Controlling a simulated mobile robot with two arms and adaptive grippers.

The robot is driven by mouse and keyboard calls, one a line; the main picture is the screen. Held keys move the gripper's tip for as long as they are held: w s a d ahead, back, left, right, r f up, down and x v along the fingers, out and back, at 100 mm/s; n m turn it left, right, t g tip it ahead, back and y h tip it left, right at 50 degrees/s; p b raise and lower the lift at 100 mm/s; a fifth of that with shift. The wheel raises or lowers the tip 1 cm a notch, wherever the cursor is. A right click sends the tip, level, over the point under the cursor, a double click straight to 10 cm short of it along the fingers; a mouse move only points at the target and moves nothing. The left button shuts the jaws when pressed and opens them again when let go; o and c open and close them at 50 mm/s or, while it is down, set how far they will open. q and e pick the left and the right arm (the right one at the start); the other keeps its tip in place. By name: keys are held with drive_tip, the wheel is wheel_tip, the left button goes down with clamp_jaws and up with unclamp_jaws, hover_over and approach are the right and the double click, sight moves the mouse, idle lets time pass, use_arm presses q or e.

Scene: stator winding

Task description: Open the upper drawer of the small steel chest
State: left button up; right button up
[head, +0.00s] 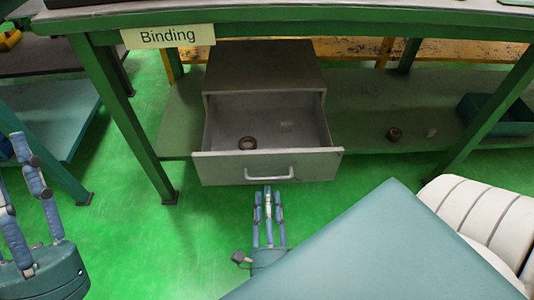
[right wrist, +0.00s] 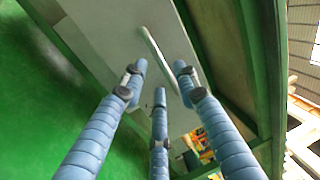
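The small steel chest (head: 265,62) stands on the lower shelf of the bench marked "Binding". One drawer (head: 215,168), just under the chest's top, is pulled well out. It holds a brown ring (head: 247,143) and a small pale block (head: 287,127). Any lower drawer is hidden behind its front. The bar handle (head: 269,172) also shows in the right wrist view (right wrist: 155,50). My right gripper (head: 267,192) is open and empty just in front of the handle, its fingers (right wrist: 160,80) spread and apparently clear of it. My left gripper (head: 20,150) is open and empty at the left edge.
Green bench legs (head: 130,120) stand either side of the chest. A second brown ring (head: 394,134) and a dark green bin (head: 500,113) are on the shelf to the right. A white ribbed object (head: 480,215) is at the lower right.

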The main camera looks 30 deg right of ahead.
drive_tip(key=v, duration=0.6)
idle(0.3)
